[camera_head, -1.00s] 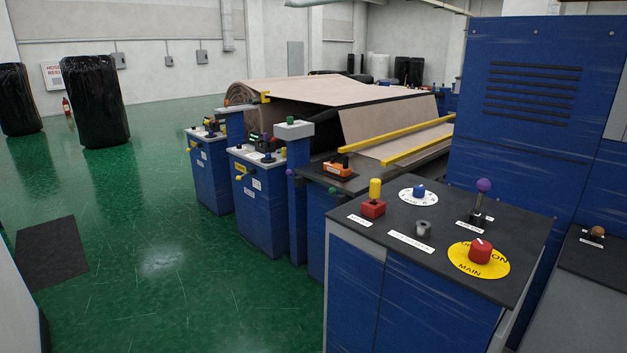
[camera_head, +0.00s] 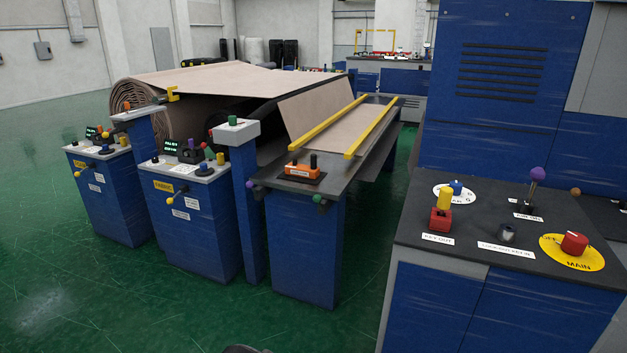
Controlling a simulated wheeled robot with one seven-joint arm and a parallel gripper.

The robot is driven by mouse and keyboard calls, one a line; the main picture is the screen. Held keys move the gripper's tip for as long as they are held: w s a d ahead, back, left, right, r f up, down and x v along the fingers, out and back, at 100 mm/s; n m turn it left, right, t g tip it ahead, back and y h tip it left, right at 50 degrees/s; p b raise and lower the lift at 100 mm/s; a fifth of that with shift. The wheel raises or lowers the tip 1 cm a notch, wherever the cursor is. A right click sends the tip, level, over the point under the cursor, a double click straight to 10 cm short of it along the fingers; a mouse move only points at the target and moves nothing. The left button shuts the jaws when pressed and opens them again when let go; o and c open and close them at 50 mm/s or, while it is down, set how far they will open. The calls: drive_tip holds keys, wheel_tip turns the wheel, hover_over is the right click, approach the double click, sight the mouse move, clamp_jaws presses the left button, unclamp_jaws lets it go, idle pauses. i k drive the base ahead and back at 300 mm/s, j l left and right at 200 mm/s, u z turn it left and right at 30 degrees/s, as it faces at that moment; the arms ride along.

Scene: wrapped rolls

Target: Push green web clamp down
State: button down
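A green block-shaped control (camera_head: 233,121) sits on the pale top of a blue post (camera_head: 247,190) near the middle of the view. A green ball knob (camera_head: 318,199) sticks out from the front right of the blue-fronted table (camera_head: 308,245) beside it. No label naming the web clamp is readable, so I cannot tell which green part it is. My gripper is not in view.
A dark-topped console (camera_head: 470,243) with a red main knob (camera_head: 574,243), a yellow-and-red control (camera_head: 442,212) and a purple-knobbed lever (camera_head: 536,174) stands at the right. Blue control cabinets (camera_head: 190,223) stand left of the post. Green floor (camera_head: 150,310) is clear in front.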

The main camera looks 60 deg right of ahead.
sight(316, 199)
drive_tip(key=i+l+z, duration=0.1)
drive_tip(key=i+z, duration=0.4)
drive_tip(key=i+j+z, duration=0.1)
drive_tip(key=i+z, duration=0.35)
drive_tip(key=i+j+z, duration=0.25)
drive_tip(key=i+z, duration=0.25)
drive_tip(key=i+l+z, duration=0.1)
drive_tip(key=i+l, duration=0.35)
drive_tip(key=i, duration=0.3)
drive_tip(key=i+l+u, duration=0.1)
drive_tip(key=l+u, duration=0.7)
